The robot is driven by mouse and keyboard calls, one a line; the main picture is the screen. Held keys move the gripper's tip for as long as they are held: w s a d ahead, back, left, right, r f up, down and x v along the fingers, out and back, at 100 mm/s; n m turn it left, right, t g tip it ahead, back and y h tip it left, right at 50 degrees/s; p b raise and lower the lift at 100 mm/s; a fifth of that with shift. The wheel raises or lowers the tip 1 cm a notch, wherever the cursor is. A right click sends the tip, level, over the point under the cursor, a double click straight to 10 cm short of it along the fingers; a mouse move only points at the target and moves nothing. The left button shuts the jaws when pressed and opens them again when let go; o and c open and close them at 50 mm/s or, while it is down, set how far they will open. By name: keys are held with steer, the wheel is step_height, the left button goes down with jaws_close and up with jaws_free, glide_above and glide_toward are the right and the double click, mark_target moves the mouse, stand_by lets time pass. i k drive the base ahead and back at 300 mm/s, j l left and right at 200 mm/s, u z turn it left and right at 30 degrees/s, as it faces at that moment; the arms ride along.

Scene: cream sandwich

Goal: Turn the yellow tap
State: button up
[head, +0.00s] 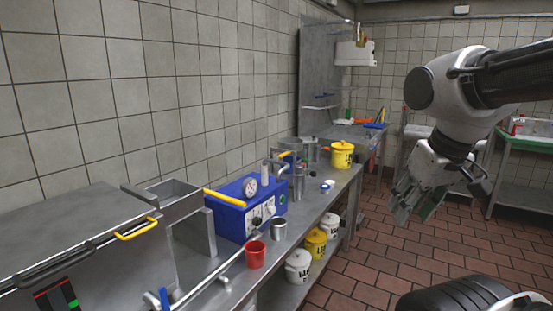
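Several yellow handle-like parts show on the left, and I cannot tell for certain which is the tap. A long yellow lever (224,198) sticks out over the top of a blue box (251,208) with a gauge and knobs. A small yellow handle (284,154) is by the metal pots behind it. A yellow bar handle (137,230) is on the steel machine at the front left. My gripper (420,205) hangs at the right over the floor, far from all of these. Its fingers look apart, with nothing seen between them.
The steel counter (302,221) runs along the tiled wall. A red cup (255,254), a metal cup (279,229) and a yellow pot (342,155) stand on it. Labelled buckets (316,243) are on the shelf below. A green-edged table (525,144) is at the right. The floor between is clear.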

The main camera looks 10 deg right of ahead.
mark_target(281, 157)
steer(key=i+l+z, duration=0.1)
steer(key=i+l, duration=0.4)
steer(key=i, duration=0.3)
steer(key=i+l+z, duration=0.15)
steer(key=i, duration=0.25)
steer(key=l, duration=0.1)
